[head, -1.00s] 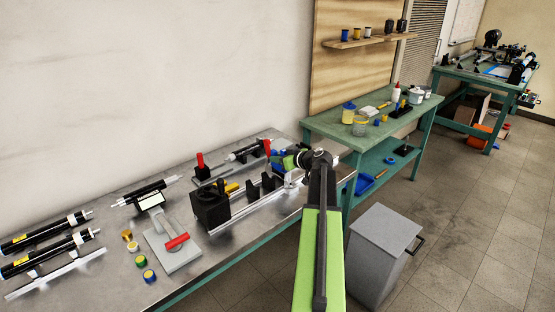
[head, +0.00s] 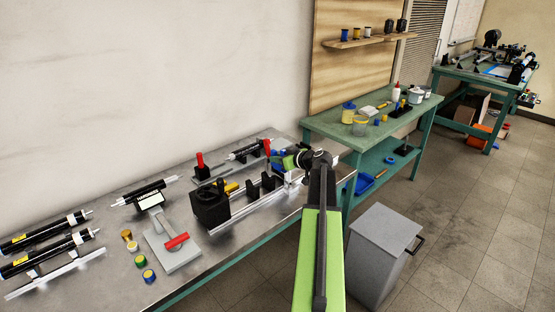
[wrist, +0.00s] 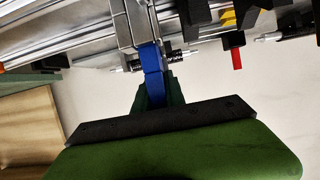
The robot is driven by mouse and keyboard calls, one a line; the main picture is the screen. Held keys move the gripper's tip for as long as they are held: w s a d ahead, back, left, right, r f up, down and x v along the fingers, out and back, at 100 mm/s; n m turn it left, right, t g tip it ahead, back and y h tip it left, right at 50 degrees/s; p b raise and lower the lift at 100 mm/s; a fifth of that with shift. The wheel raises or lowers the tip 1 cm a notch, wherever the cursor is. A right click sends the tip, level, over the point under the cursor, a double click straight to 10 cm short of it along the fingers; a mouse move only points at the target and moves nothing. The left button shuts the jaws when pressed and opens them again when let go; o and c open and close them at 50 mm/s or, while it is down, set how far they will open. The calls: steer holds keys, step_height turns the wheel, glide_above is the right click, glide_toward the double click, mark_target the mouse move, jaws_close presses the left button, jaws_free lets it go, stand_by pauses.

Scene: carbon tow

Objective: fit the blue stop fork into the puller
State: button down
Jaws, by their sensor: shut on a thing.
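The blue stop fork (wrist: 152,72) is held in my gripper (wrist: 158,92) in the wrist view, with its far end against a grey metal bracket (wrist: 125,35) beside the rails. I take this bracket to be part of the puller. I cannot tell whether the fork is seated in it or only touching. In the head view my gripper (head: 282,163) is at the right end of the rail bench (head: 250,207); the fork is too small to make out there.
On the metal table stand a black box (head: 210,207), red-handled clamps (head: 201,162), a press with a red grip (head: 175,242), and black tubes (head: 45,232) at left. A green table (head: 340,128) stands behind; a grey bin (head: 378,250) is on the floor.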

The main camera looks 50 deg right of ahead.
steer(key=shift+f+b, duration=1)
steer(key=c, duration=1.3)
jaws_free()
steer(key=p+v, duration=0.6)
steer(key=v, duration=1.1)
steer(key=shift+s+p, duration=0.25)
steer(key=shift+p, duration=0.1)
steer(key=shift+s, duration=0.1)
